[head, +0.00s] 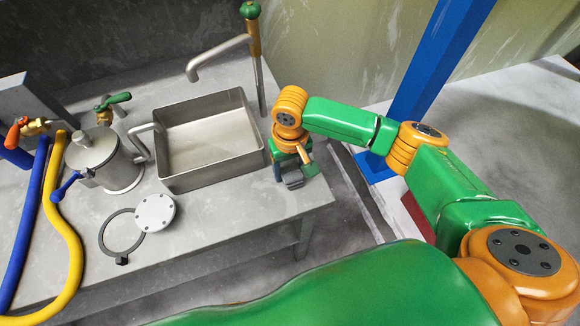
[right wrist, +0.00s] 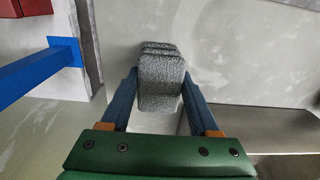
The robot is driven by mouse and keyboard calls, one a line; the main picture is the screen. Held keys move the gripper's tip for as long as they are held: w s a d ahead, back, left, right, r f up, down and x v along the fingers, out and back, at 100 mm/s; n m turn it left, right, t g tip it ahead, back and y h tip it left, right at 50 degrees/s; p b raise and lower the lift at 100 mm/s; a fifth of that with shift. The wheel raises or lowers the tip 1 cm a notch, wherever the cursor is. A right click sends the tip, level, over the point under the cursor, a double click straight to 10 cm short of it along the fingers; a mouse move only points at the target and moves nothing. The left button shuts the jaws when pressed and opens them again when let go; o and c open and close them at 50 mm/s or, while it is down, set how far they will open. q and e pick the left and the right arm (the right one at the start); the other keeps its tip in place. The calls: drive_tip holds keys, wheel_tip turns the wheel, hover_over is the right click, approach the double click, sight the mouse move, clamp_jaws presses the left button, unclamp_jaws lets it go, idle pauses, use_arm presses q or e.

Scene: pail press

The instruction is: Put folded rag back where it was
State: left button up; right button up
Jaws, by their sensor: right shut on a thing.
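The folded rag (right wrist: 160,82) is grey and layered, and sits between the two blue fingers of my right gripper (right wrist: 159,90) in the right wrist view. My right gripper (head: 290,172) is shut on it. In the head view the rag (head: 293,182) shows as a small dark grey piece below the gripper, over the bench's right end, right of the sink basin. I cannot tell whether the rag touches the bench top. My left gripper is not in view.
The grey bench (head: 215,226) carries a metal basin (head: 212,175) with a tap (head: 222,56), a metal pail-like vessel (head: 100,160), a dark ring (head: 106,236), a pale disc (head: 155,212) and hoses at left. A blue post (head: 425,75) stands behind my right arm.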

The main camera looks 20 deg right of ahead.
sight(290, 170)
drive_tip(key=o, duration=1.5)
drive_tip(key=shift+c, duration=0.2)
wheel_tip(290, 170, up, 12)
drive_tip(key=shift+b, duration=0.35)
drive_tip(key=shift+s, duration=0.15)
